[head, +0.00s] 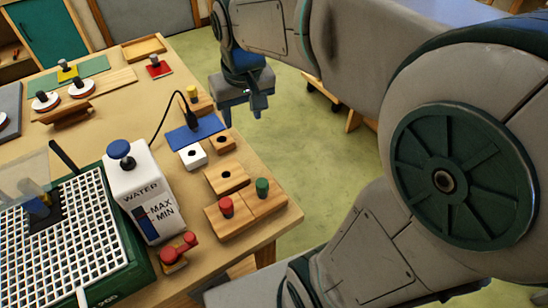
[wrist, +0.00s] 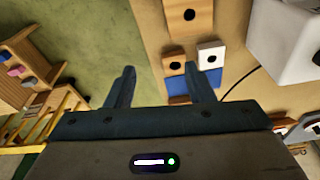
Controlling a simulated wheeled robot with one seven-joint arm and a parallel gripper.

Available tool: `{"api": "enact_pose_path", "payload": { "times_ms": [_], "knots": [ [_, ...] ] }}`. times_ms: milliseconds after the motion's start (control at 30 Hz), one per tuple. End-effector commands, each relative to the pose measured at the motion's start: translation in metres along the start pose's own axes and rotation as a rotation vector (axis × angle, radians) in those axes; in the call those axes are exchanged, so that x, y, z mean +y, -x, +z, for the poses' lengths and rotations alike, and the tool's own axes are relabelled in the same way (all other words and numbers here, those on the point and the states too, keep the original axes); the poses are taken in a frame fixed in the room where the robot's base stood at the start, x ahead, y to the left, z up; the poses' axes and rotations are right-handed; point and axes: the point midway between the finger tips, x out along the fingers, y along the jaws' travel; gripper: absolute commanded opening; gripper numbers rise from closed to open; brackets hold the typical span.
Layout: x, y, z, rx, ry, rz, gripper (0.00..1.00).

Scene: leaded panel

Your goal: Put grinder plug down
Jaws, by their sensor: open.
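The grinder plug (head: 191,117) is a black plug standing upright on a blue pad (head: 207,132) near the table's right edge. A thin black cord arches from it toward the white water tank. My gripper (head: 243,112) is open and empty, to the right of the plug and apart from it, out beyond the table edge. In the wrist view my gripper's two fingers (wrist: 160,70) are spread with nothing between them. The blue pad (wrist: 211,80) and the cord (wrist: 238,83) show there to the right, but the plug itself is hidden.
A white socket block (head: 193,156) and a wooden one (head: 222,141) sit by the pad. Wooden blocks with red (head: 226,206) and green (head: 262,187) knobs stand nearer. The water tank (head: 140,185) and white grid (head: 75,245) fill the left.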

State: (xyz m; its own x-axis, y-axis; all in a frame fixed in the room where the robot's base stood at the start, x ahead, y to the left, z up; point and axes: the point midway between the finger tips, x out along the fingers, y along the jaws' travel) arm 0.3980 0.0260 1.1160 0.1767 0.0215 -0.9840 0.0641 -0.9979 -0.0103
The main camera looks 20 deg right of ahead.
Motion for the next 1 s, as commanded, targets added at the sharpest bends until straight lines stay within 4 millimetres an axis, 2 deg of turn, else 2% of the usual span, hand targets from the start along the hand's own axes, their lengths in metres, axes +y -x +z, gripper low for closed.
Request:
{"api": "enact_pose_path", "payload": {
  "times_ms": [33,200,400,567,1000],
  "knots": [
    [0.004,0.000,0.017,0.012,-0.009,0.003,0.48],
    [0.012,-0.007,0.066,0.050,-0.033,0.012,0.48],
    [0.017,-0.019,0.105,0.077,-0.052,0.021,0.48],
    [0.019,-0.023,0.116,0.084,-0.057,0.024,0.48],
    [0.019,-0.023,0.116,0.084,-0.057,0.023,0.48]
  ]
}}
